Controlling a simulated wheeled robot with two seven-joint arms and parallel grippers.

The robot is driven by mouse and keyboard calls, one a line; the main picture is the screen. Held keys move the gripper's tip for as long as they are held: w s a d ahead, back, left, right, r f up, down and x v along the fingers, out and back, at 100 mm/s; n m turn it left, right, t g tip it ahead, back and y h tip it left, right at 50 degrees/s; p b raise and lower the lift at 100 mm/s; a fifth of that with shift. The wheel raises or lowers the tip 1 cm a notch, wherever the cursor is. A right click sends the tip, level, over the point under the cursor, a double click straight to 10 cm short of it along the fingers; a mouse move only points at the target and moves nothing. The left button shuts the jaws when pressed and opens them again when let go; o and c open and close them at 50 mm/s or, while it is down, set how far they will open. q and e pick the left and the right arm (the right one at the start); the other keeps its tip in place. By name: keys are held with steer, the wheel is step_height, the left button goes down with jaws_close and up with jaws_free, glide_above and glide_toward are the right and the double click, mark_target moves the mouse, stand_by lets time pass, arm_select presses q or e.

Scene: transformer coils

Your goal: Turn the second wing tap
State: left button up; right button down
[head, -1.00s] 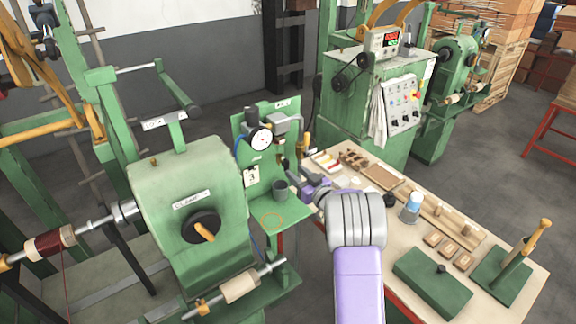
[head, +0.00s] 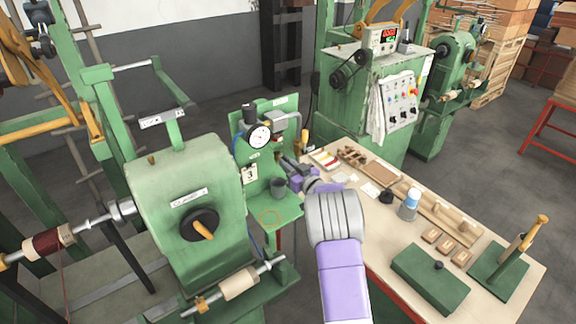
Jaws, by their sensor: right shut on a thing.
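A green panel (head: 247,121) with a round pressure gauge (head: 259,135), a valve body and several small fittings stands in the middle of the head view. My right gripper (head: 290,166) is at the panel's right side, below the valve body. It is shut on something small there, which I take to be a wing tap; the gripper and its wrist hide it. I cannot tell which tap it is or how far it is turned. My left gripper is not in view.
A green winding machine (head: 185,200) stands at left. A workbench (head: 345,215) with wooden parts, a bottle (head: 409,204) and a green box (head: 430,279) is at right.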

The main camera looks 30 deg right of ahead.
steer(key=shift+m, duration=0.3)
steer(key=m+p, duration=0.1)
steer(key=m, duration=0.4)
steer(key=m+p, duration=0.1)
steer(key=m, duration=0.5)
steer(key=m+p, duration=0.1)
steer(key=m, duration=0.5)
steer(key=shift+d+f+p, duration=0.25)
steer(key=shift+f+p, duration=0.05)
steer(key=shift+m, duration=0.3)
steer(key=c, duration=1.1)
jaws_free()
steer(key=shift+c, duration=0.2)
